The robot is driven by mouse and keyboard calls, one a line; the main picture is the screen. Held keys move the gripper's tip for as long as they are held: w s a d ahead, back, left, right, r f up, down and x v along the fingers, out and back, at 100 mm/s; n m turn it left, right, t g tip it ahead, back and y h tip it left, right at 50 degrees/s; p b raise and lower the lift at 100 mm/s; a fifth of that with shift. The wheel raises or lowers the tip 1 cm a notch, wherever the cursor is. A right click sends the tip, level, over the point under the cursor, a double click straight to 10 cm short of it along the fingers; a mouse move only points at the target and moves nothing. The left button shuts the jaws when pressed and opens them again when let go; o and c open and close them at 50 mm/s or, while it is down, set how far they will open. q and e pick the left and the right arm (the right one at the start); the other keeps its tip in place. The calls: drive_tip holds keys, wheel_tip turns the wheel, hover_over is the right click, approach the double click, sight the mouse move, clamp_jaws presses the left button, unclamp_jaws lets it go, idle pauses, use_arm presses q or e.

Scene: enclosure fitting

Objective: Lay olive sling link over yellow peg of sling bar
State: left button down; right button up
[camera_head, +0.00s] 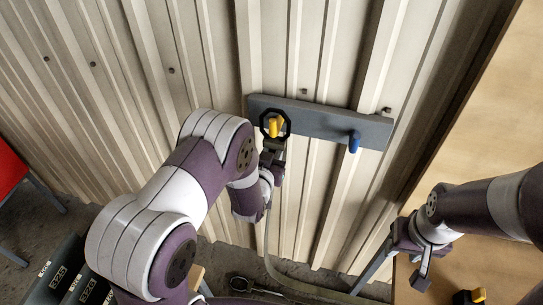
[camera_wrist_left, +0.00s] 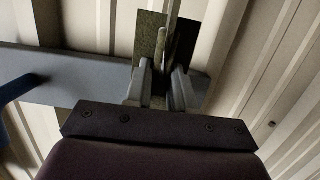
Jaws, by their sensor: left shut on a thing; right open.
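The grey sling bar (camera_head: 315,122) is fixed across the corrugated wall, with a yellow peg (camera_head: 274,127) at its left end and a blue peg (camera_head: 354,142) towards its right. A dark eight-sided link (camera_head: 288,123) frames the yellow peg in the head view; I cannot tell whether it touches the peg. My left gripper (camera_head: 272,151) is just below, shut on the link's lower end. In the left wrist view, its fingers (camera_wrist_left: 158,88) close on an olive-dark piece (camera_wrist_left: 150,38) before the bar. My right gripper (camera_head: 422,268) is open and empty, over the table.
An olive strap (camera_head: 271,262) hangs below my left gripper and curves right across the floor. A dark ring-ended piece (camera_head: 239,283) lies on the floor. The wooden table (camera_head: 480,130) is at right, with a black and yellow object (camera_head: 470,297). Dark boxes (camera_head: 65,270) stand lower left.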

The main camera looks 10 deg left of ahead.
use_arm(q)
drive_tip(key=f+b, duration=0.1)
drive_tip(key=w+f+b, duration=0.1)
drive_tip(key=f, duration=0.1)
drive_tip(key=shift+f+b, duration=0.85)
drive_tip(key=shift+f, duration=0.1)
drive_tip(key=c, duration=0.9)
unclamp_jaws()
drive_tip(key=shift+s, duration=0.1)
drive_tip(key=s+r, duration=0.1)
drive_tip(key=s, duration=0.3)
drive_tip(key=s+b, duration=0.1)
drive_tip(key=s, duration=0.3)
drive_tip(key=s+r+b, duration=0.1)
drive_tip(key=s, duration=0.3)
drive_tip(key=shift+s+a+r, duration=0.15)
drive_tip(key=shift+a+r, duration=0.1)
drive_tip(key=shift+r, duration=0.05)
